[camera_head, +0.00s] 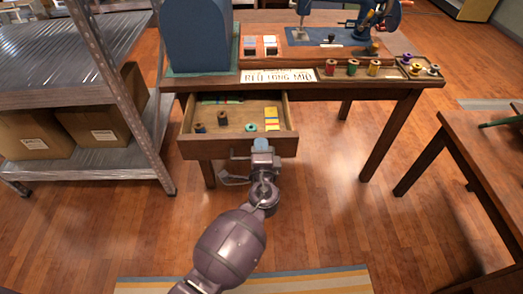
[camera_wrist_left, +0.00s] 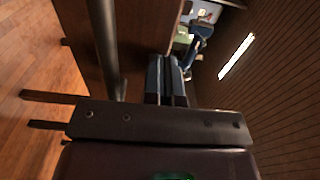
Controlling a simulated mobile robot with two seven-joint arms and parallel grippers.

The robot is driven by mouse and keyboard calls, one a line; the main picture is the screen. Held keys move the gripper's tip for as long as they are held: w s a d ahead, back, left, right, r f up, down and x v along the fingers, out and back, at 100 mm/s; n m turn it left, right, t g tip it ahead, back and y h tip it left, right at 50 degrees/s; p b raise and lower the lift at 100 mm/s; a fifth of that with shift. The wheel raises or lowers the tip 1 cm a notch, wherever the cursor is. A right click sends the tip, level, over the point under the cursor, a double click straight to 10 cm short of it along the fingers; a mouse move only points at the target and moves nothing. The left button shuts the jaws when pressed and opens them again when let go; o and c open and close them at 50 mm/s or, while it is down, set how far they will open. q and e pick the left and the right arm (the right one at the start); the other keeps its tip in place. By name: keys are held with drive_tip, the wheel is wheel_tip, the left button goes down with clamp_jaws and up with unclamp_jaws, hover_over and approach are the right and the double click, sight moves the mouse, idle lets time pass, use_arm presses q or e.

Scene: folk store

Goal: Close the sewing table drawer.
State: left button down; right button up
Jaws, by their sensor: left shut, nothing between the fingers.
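The sewing table (camera_head: 305,82) stands at the top centre of the head view. Its drawer (camera_head: 215,149) is pulled out towards me, with spools and small coloured packets inside. My left gripper (camera_head: 261,143) is at the right part of the drawer's front, its bluish fingertips overlapping the front panel in the picture. I cannot tell whether they touch it. In the left wrist view the two fingers (camera_wrist_left: 167,80) lie together with nothing between them. A brown wooden surface (camera_wrist_left: 145,25) is close beyond them. My right gripper is not in view.
A metal shelf (camera_head: 85,75) with cardboard boxes (camera_head: 98,127) stands left of the drawer. A blue sewing machine (camera_head: 340,30), a sign (camera_head: 278,76) and thread spools (camera_head: 352,66) are on the tabletop. Another wooden table (camera_head: 480,150) is at the right. The floor between is clear.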

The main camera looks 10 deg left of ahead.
sight(259, 119)
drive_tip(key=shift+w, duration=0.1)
